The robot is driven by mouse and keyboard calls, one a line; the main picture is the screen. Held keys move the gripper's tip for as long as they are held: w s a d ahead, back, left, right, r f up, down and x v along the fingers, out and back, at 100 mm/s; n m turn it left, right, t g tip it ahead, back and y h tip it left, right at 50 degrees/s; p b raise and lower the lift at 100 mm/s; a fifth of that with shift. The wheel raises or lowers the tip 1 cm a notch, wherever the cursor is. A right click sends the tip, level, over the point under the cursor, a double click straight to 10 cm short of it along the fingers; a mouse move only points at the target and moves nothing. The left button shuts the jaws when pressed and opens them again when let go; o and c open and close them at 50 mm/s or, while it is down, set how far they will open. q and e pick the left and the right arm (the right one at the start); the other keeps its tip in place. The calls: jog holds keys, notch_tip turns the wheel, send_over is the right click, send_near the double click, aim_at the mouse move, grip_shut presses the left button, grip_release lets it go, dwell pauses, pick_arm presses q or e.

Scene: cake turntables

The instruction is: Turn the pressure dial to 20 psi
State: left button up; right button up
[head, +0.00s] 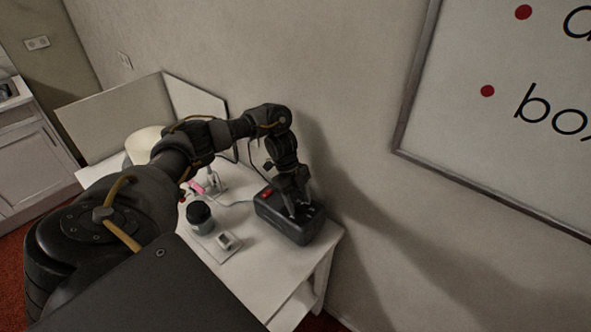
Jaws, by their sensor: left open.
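A dark box-shaped unit (284,226) with a red switch (266,193) stands near the right end of the white table. I take it to be the compressor that carries the pressure dial. My left gripper (298,210) points down at the top of this unit, with its fingers apart. The dial itself is hidden or too small to make out, and so is its reading. I cannot tell whether the fingers touch it. My right gripper is not in view.
On the white table (262,262) are a dark-lidded jar (200,216), a small white item (228,241) and a pink item (197,187). A pale round cake form (146,143) stands at the back left. The wall rises close behind the unit.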

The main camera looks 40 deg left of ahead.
pick_arm(q)
jog(key=v, duration=1)
dwell(0.3)
